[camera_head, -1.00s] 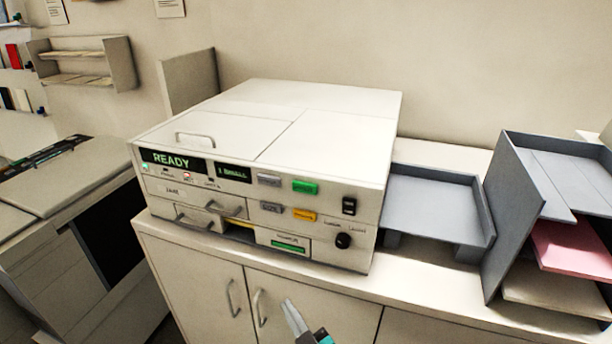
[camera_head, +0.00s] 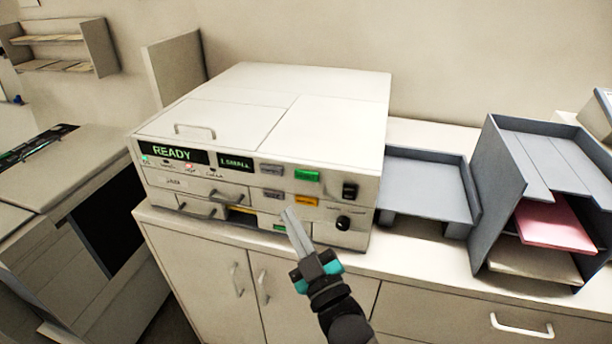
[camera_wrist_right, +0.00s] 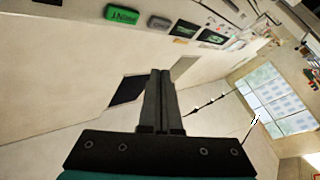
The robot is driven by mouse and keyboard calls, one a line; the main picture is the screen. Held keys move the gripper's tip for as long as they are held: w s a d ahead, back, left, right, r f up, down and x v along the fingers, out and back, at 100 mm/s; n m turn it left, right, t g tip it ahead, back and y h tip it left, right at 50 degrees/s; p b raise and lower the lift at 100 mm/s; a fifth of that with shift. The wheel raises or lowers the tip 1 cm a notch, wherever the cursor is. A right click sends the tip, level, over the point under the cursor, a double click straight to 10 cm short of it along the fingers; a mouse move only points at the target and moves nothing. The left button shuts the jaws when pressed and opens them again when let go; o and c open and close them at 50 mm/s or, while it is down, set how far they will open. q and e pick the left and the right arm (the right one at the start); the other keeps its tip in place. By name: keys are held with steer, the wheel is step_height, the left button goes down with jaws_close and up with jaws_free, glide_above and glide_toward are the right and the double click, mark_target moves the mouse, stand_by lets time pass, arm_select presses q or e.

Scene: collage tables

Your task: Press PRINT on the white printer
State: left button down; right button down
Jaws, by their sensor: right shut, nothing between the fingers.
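The white printer (camera_head: 290,125) stands on a cabinet, its display reading READY (camera_head: 172,154). The green button's lettering is partly legible in the right wrist view (camera_wrist_right: 122,15), at the top edge. My right gripper (camera_head: 289,212) is shut and empty. Its tips appear in front of the printer's lower front, below and left of the green button; I cannot tell the exact gap. My left gripper is out of view.
A black switch (camera_head: 349,191) and a black knob (camera_head: 343,223) sit right of the buttons. A grey tray (camera_head: 430,190) adjoins the printer's right side, with a grey paper rack (camera_head: 497,200) beyond. Drawer handles (camera_head: 197,211) protrude at the lower left.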

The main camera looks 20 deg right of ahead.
steer(key=b, duration=0.2)
glide_toward(299, 174)
steer(key=w+a+r, duration=0.2)
steer(key=w+a, duration=0.1)
steer(key=shift+w+d+f, duration=0.15)
steer(key=shift+w+d, duration=0.45)
steer(key=shift+w, duration=0.15)
steer(key=shift+w, duration=0.15)
stand_by(1.3)
steer(key=shift+w+d, duration=0.2)
steer(key=shift+w+d, duration=0.25)
steer(key=shift+w, duration=0.15)
stand_by(0.7)
steer(key=shift+s, duration=0.15)
steer(key=shift+s+a, duration=0.5)
steer(key=shift+s, duration=0.1)
